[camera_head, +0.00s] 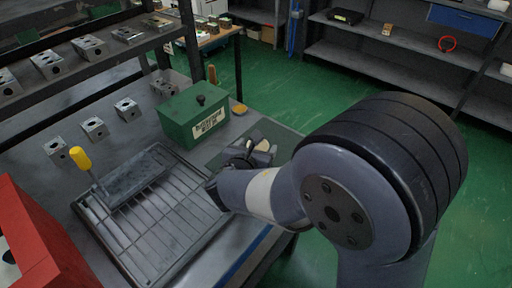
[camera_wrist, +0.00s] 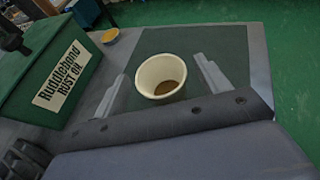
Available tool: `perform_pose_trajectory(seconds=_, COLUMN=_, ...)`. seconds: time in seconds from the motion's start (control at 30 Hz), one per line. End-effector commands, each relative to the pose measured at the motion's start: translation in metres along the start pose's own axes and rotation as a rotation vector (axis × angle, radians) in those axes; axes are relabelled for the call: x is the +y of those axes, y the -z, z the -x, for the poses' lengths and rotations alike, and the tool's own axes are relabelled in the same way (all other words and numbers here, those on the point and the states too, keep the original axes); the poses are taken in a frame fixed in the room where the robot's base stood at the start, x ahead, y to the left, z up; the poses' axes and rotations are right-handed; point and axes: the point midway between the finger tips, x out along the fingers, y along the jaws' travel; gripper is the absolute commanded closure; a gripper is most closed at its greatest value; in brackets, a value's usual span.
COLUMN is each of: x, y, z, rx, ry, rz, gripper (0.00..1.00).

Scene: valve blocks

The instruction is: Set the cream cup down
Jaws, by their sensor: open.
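The cream cup (camera_wrist: 161,76) stands upright in the wrist view on a dark green mat (camera_wrist: 215,41), with something brown inside it. My gripper (camera_wrist: 160,82) is open, with one finger on each side of the cup and a visible gap to each. In the head view the cup (camera_head: 262,147) shows only in part, by my gripper (camera_head: 248,152) and behind my arm. Part of the mat (camera_head: 285,139) shows there too.
A green box (camera_head: 194,115) with a black knob stands just left of the mat. A small yellow-topped dish (camera_head: 239,108) is behind. A wire rack (camera_head: 150,222) with a grey tray and a yellow-handled tool lies front left. Several metal valve blocks (camera_head: 94,127) stand farther left.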

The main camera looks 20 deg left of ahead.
Motion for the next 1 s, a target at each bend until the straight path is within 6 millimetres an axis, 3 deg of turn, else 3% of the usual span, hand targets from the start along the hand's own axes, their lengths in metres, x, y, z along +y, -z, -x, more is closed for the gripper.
perform_pose_trajectory(seconds=0.53, x=0.001, y=-0.002, z=0.101, rx=-0.001, ry=-0.005, rz=0.001, gripper=0.29)
perform_pose_trajectory(seconds=0.73, x=0.0, y=-0.002, z=0.118, rx=0.0, ry=-0.002, rz=0.0, gripper=0.29)
perform_pose_trajectory(seconds=1.0, x=0.0, y=-0.001, z=0.121, rx=0.0, ry=0.0, rz=0.0, gripper=0.29)
